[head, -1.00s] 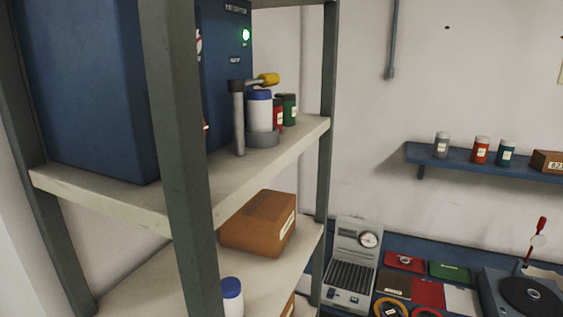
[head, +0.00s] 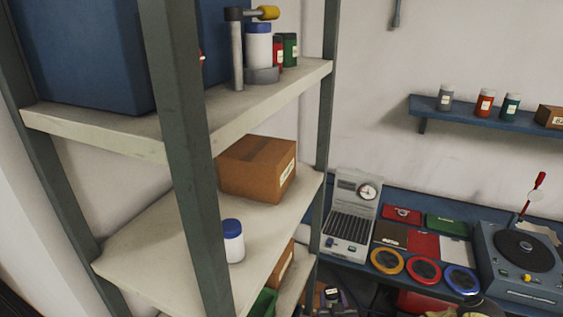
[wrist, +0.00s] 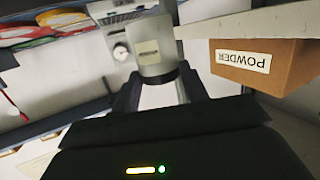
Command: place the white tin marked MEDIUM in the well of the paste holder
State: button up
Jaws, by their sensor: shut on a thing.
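My gripper (wrist: 157,88) shows in the wrist view, its two dark fingers closed on a pale grey-white tin (wrist: 151,58) with a dark end. The small label on the tin is too blurred to read for certain. The wrist picture is upside down. On the upper shelf a white tin with a blue lid (head: 258,47) stands in a grey round base (head: 263,75) beside a post with a yellow-tipped arm. I cannot tell whether this is the paste holder.
A second blue-lidded white tin (head: 233,245) and a brown box (head: 258,168) stand on the middle shelf (head: 150,240). A dark rack upright (head: 182,150) is in front. In the wrist view a POWDER box (wrist: 262,65) is close to the held tin. A blue bench (head: 345,268) is at right.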

jog(key=s+f, duration=0.4)
jog(key=f, duration=0.1)
jog(key=shift+s+f, duration=0.15)
jog(key=shift+f, duration=0.05)
dwell(1.2)
dwell(0.4)
